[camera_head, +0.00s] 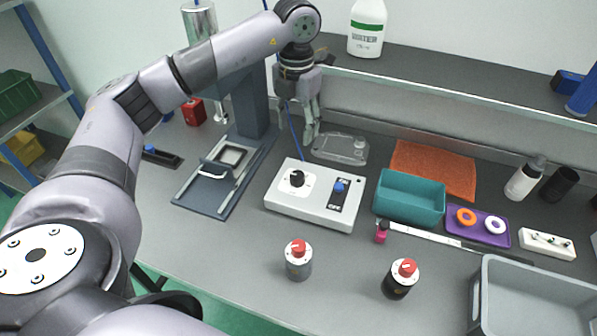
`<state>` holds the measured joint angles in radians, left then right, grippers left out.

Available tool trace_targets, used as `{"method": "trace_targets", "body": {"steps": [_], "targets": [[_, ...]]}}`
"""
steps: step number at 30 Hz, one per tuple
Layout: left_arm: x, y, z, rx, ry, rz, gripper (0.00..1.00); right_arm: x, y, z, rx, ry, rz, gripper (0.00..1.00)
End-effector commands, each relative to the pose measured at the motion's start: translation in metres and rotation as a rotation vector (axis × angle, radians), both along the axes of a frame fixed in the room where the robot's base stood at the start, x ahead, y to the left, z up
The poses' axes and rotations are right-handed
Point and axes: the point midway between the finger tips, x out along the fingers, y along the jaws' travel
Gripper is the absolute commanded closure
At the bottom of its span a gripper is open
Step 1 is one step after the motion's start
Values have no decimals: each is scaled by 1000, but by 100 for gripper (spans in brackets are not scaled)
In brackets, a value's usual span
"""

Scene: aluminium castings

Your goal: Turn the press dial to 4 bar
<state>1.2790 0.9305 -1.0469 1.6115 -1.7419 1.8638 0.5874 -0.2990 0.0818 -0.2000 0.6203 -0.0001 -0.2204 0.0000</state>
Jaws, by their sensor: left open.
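A white control box (318,213) stands on the grey bench in the middle. It carries a black dial (297,178) on a white plate at its left and a blue switch (339,186) at its right. The dial's scale is too small to read. The press (252,100), with a dark column and flat base, stands left of the box. My left gripper (308,133) points down behind the box, open and empty, apart from the dial. My right gripper is not in view.
Two red-topped cylinders (298,263) (401,282) stand in front. A grey crate (530,262) fills the front right.

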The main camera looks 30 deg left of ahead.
Motion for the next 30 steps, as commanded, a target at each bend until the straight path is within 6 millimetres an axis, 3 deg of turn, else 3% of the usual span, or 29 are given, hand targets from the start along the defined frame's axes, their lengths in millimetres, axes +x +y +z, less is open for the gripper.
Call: {"method": "trace_targets", "body": {"steps": [18, 24, 30], "targets": [[-1, -1, -128, -3, 4, -3, 49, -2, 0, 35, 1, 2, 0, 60], [-1, -2, -151, -4, 1, -4, 49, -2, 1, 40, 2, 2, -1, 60], [0, -1, -158, -4, -1, -4, 49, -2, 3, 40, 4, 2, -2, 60]]}}
